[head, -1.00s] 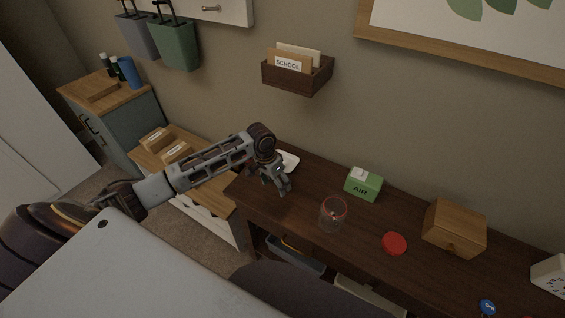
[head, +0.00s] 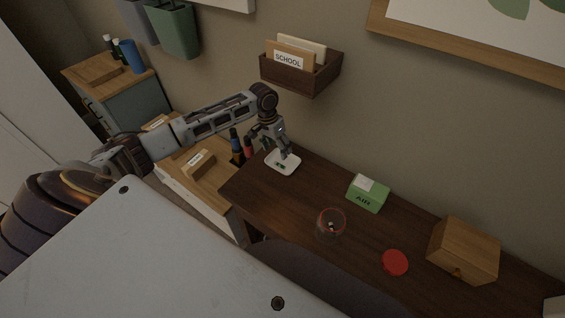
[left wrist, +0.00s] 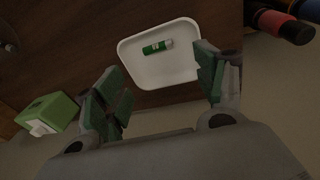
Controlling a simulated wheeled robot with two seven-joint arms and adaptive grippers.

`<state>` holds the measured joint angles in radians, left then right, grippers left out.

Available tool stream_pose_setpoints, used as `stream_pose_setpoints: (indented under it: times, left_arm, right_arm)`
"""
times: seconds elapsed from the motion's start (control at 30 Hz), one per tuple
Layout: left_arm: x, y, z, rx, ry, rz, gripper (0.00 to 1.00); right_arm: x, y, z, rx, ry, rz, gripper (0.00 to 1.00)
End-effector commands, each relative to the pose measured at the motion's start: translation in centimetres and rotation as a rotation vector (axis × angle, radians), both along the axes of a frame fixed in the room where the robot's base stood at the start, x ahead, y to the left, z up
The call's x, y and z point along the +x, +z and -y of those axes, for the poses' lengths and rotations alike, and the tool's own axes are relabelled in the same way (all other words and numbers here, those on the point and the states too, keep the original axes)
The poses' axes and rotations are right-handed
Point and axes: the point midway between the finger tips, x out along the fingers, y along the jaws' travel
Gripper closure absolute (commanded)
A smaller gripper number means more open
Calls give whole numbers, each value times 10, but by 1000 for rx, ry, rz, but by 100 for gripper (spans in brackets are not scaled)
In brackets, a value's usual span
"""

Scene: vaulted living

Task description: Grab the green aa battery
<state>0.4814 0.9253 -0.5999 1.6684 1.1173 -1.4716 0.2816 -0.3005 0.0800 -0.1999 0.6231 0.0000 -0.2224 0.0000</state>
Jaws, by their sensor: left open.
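The green AA battery (left wrist: 158,47) lies on a small white tray (left wrist: 160,73) in the left wrist view. It is green with a pale end and lies on its side. In the head view the tray (head: 283,168) sits at the left end of the dark desk, and the battery shows there only as a small dark green spot. My left gripper (head: 286,153) is just above the tray, pointing down. In the left wrist view its fingers (left wrist: 164,88) are spread apart, with nothing between them, and the battery lies beyond the fingertips. My right gripper is not in view.
Dark, red and blue cylinders (head: 242,147) stand left of the tray. A wall file holder (head: 300,75) hangs above.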

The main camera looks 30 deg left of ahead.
Motion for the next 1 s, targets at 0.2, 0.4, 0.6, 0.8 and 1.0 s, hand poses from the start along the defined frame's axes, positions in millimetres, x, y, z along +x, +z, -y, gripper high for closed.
stream_pose_setpoints:
  times: [0.2,0.4,0.6,0.8,1.0]
  left_arm:
    - [0,0,-1,0,2,0,29]
    - [0,0,-1,0,2,-1,29]
    - [0,-12,1,1,2,-2,29]
    - [1,-22,2,1,2,0,29]
    - [1,-23,3,1,1,0,29]
  right_arm:
    - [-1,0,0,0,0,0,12]
    - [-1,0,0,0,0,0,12]
    - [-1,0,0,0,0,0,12]
    - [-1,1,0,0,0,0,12]
    - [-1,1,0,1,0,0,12]
